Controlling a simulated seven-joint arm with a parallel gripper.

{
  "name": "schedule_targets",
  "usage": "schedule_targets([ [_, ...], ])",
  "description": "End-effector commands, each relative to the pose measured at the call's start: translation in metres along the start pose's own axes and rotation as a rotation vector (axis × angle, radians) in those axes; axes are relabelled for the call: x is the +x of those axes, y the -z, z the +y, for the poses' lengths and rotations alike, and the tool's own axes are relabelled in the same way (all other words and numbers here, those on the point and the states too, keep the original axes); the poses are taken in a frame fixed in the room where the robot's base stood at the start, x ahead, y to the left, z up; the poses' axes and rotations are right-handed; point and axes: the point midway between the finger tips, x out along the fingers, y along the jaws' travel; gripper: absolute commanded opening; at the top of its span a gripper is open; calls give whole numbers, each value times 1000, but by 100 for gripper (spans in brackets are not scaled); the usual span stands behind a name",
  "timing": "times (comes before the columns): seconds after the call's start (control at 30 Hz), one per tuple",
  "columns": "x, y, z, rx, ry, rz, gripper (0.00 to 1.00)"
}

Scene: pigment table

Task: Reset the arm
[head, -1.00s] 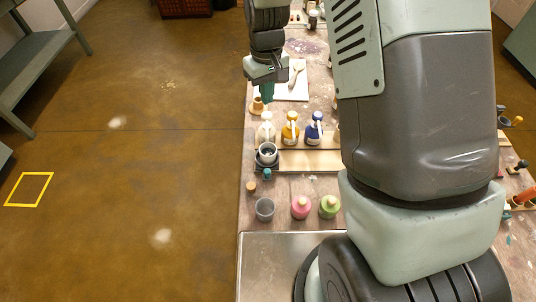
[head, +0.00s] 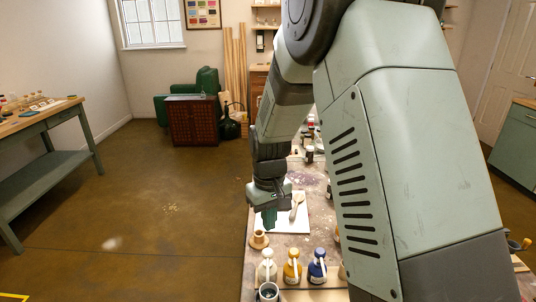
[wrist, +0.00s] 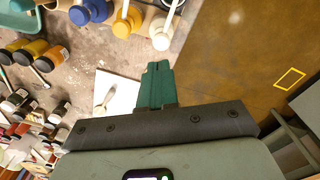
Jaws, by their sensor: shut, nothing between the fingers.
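My gripper (head: 269,217) is above the left edge of the pigment table (head: 293,240), beside a white sheet (head: 298,222). Its green fingers are closed together and empty, and they also show in the wrist view (wrist: 154,88). A pale spatula-like tool (head: 297,206) lies on the sheet, to the right of the fingers in the head view. My arm covers much of the table's right side in the head view.
White (head: 267,268), yellow (head: 292,268) and blue (head: 317,268) bottles stand nearer than the gripper. A small wooden piece (head: 258,240) is near the table's left edge. Several dark-lidded jars (wrist: 30,52) show in the wrist view. Open floor (head: 150,230) lies left.

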Motion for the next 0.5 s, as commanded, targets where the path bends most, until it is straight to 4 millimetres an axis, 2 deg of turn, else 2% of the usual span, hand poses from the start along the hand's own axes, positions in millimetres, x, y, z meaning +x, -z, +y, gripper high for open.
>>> schedule_targets([
  [0.17, -70, -27, 10, 71, -33, 78, 0],
  [0.3, -131, -67, 13, 150, -62, 154, 0],
  [0.5, -194, -136, 7, 262, -94, 262, 0],
])
